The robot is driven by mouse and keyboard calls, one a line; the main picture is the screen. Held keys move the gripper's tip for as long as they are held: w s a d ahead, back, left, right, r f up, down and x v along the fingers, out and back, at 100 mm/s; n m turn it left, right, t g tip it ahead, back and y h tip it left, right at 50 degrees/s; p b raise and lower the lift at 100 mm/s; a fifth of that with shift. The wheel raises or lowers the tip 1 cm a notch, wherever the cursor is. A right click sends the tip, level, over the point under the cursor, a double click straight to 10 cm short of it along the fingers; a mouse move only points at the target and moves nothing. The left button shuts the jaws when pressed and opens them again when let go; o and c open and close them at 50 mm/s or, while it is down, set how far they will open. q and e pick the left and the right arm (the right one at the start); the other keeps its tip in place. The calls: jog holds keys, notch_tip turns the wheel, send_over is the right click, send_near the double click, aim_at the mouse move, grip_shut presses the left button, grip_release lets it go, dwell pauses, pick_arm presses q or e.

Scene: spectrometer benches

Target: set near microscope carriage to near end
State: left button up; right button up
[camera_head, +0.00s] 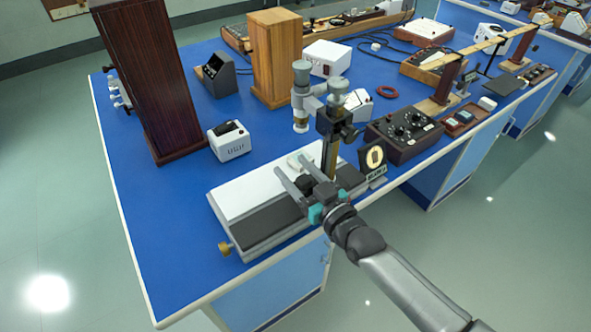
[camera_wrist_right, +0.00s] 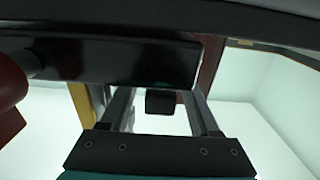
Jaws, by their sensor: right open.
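The travelling microscope stands on the blue bench, with a long base (camera_head: 245,197) that has a white top and a dark front. Its microscope carriage (camera_head: 329,158) is upright near the base's right end, with a dark post and a grey microscope tube (camera_head: 300,105). A brass knob (camera_head: 225,248) sticks out at the base's left end. My right gripper (camera_head: 288,168) is open over the base, just left of the post. In the right wrist view, a small dark block (camera_wrist_right: 160,102) shows between the fingers; whether they touch it, I cannot tell. My left gripper is out of view.
A black control box (camera_head: 404,134) and a dark plate with a yellow ring (camera_head: 374,158) stand right of the microscope. A white meter (camera_head: 229,141) and a tall dark wooden cabinet (camera_head: 150,75) stand behind the base. The bench's left front area (camera_head: 160,250) is clear.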

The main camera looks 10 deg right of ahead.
grip_shut()
dwell(0.3)
dwell(1.0)
